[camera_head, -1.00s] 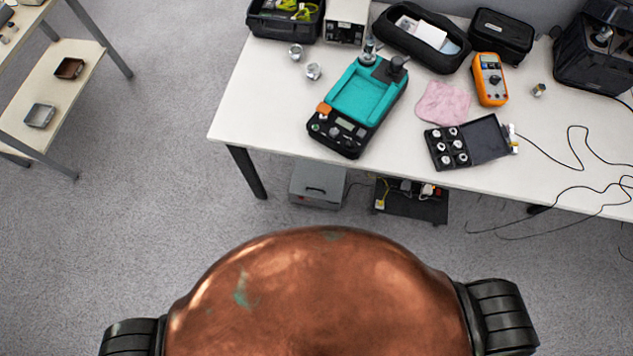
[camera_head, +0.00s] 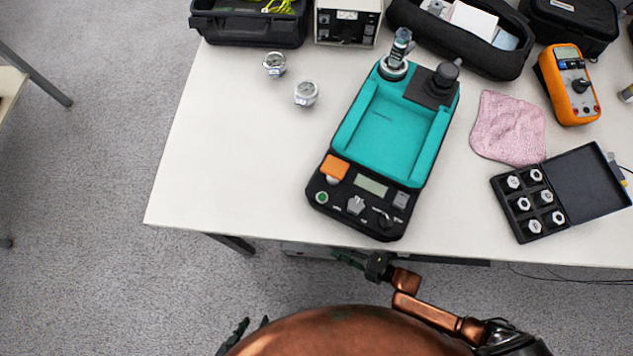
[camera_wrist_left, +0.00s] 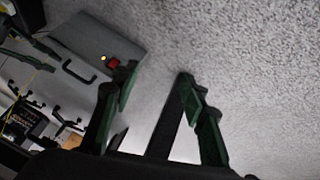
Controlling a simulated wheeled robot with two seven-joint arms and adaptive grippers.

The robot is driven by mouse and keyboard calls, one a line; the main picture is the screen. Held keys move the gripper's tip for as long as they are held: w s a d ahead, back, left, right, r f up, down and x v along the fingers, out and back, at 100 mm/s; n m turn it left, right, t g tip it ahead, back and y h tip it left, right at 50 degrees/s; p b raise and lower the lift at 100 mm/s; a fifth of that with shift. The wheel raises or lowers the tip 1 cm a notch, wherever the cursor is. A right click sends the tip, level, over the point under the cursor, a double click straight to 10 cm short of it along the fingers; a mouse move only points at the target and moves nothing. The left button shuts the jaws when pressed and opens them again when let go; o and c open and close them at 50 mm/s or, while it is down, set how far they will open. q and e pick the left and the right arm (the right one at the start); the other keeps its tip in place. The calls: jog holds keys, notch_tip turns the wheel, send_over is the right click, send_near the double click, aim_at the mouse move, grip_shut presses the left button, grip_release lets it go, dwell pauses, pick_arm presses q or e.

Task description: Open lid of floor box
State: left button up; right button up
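The floor box (camera_head: 308,249) is a grey case on the carpet under the table. In the head view the tabletop hides nearly all of it. In the left wrist view the grey box (camera_wrist_left: 98,38) is at upper left, with a dark handle, a small red part and a yellow light; its lid looks shut. My left gripper (camera_head: 250,328) shows only its tips beside my body. In the left wrist view my left gripper (camera_wrist_left: 157,72) is open and empty, its fingers apart from the box. My right gripper (camera_head: 352,259) is at the table's front edge near the box; its finger opening is unclear.
The white table (camera_head: 225,150) overhangs the box. On it are a teal calibrator (camera_head: 390,130), a black case of sensors (camera_head: 590,190), a pink cloth (camera_head: 508,128) and an orange multimeter (camera_head: 568,85). Carpet (camera_head: 90,170) to the left is clear.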

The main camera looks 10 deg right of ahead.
jog(key=shift+w+a, duration=0.25)
jog(key=shift+a, duration=0.05)
jog(key=b+x, duration=0.2)
jog(key=x, duration=0.4)
jog(key=shift+f+b, duration=0.1)
jog(key=shift+b, duration=0.2)
jog(key=shift+w+a, duration=0.25)
jog(key=shift+a, duration=0.15)
pick_arm(q)
jog(key=shift+t, duration=0.9)
jog(key=f, duration=0.2)
jog(key=a+f, duration=0.1)
jog(key=f, duration=0.1)
jog(key=shift+w+a+f, duration=0.2)
pick_arm(e)
jog(key=shift+w, duration=0.1)
jog(key=shift+c, duration=0.5)
grip_shut()
